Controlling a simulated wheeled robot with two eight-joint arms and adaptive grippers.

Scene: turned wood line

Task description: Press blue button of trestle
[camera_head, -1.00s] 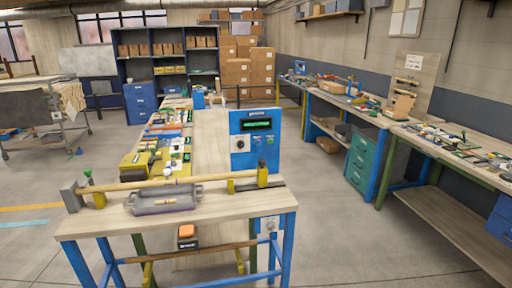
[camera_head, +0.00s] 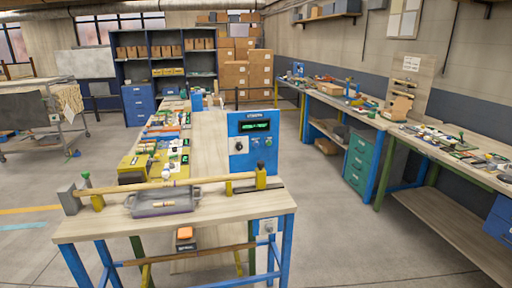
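The trestle (camera_head: 110,227) is a wooden-topped bench with blue legs in the near middle of the head view. A blue control panel (camera_head: 246,166) stands upright at its back right. The panel carries a dark display with green characters (camera_head: 254,127), a round knob (camera_head: 239,146) and small buttons to the right of the knob. One small button (camera_head: 256,141) looks blue, but it is too small to be sure against the blue panel. Neither of my grippers is in view.
A long wooden rod (camera_head: 165,185) lies across the trestle top, with a grey tray (camera_head: 143,211) beside it. A cluttered bench (camera_head: 212,133) runs back behind it. Workbenches (camera_head: 366,117) line the right wall. The floor (camera_head: 335,215) between is clear.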

